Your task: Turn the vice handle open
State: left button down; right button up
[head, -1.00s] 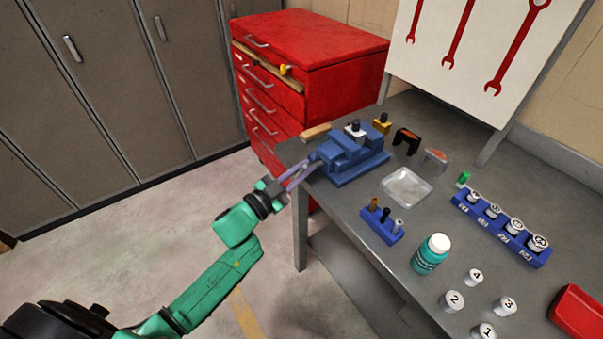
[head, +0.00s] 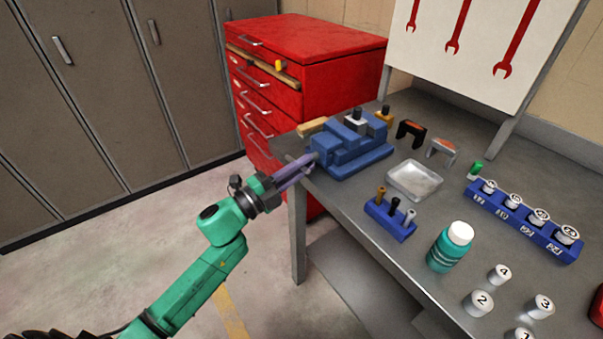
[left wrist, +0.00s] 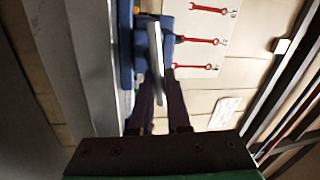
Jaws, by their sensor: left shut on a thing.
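The blue vice (head: 352,150) is mounted at the left end of the grey workbench. In the left wrist view the vice (left wrist: 126,45) shows at the top. Its handle, a pale grey bar (left wrist: 156,50), stands out from the vice and lies between my fingers. My left gripper (head: 306,164) reaches the front of the vice from the lower left, its purple fingers shut on the handle; the gripper also shows in the left wrist view (left wrist: 155,85). In the head view the fingers mostly hide the handle. My right gripper is not in view.
The workbench (head: 335,195) has its front edge close to my left gripper. A red drawer cabinet (head: 335,70) stands behind. The floor left is free.

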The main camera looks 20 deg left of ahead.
pick_arm(q)
jog(key=shift+f+m+b, duration=0.3)
jog(key=shift+m+b, duration=0.55)
jog(key=shift+m, duration=0.45)
jog(key=c, duration=0.9)
grip_release()
jog(key=b+v, duration=0.2)
jog(key=v, duration=1.2)
jog(key=shift+a, duration=0.3)
